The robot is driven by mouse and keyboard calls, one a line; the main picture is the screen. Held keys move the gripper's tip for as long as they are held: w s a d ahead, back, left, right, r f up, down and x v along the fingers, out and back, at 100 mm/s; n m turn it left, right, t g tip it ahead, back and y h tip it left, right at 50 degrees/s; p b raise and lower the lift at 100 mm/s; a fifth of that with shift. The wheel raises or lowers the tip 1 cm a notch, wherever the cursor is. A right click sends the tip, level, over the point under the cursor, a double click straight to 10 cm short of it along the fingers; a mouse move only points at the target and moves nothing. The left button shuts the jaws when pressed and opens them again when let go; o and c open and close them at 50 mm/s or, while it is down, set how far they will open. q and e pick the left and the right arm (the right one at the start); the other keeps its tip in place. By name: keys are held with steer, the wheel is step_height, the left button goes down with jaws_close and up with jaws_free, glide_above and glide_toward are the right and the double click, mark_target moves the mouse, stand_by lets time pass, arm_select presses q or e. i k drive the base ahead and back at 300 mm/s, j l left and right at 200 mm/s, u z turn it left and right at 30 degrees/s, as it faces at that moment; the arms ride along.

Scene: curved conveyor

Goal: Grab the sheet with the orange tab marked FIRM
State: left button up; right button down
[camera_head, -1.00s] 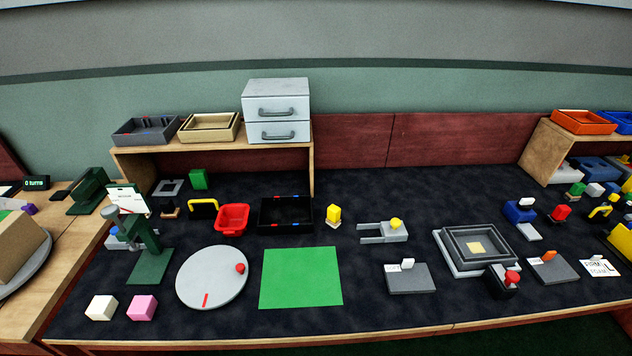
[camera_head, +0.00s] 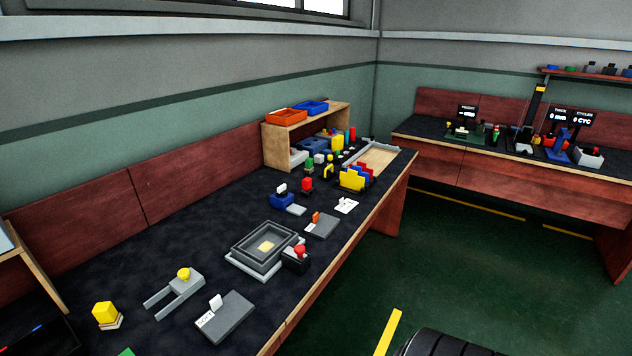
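A dark grey sheet with an upright orange tab (camera_head: 316,217) lies on the dark bench top, right of centre; its body (camera_head: 323,227) is flat. Any lettering on it is too small to read. A similar grey sheet (camera_head: 229,318) with a white tab (camera_head: 215,302) lies nearer, at the lower left. A white card with black print (camera_head: 346,205) lies just beyond the orange-tabbed sheet; its words cannot be read. Neither of my grippers shows in the head view.
A grey stepped tray (camera_head: 236,256) and a dark block with a red knob (camera_head: 299,250) stand close before the orange-tabbed sheet. A blue block (camera_head: 282,202) and yellow rack (camera_head: 351,181) stand beyond. Open green floor (camera_head: 440,265) lies right of the bench (camera_head: 210,221).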

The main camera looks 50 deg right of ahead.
mark_target(322, 224)
steer(key=z, duration=1.7)
steer(key=l+z, duration=0.1)
steer(key=l, duration=0.15)
steer(key=i+l, duration=0.15)
steer(key=l+z, duration=0.05)
steer(key=l, duration=0.05)
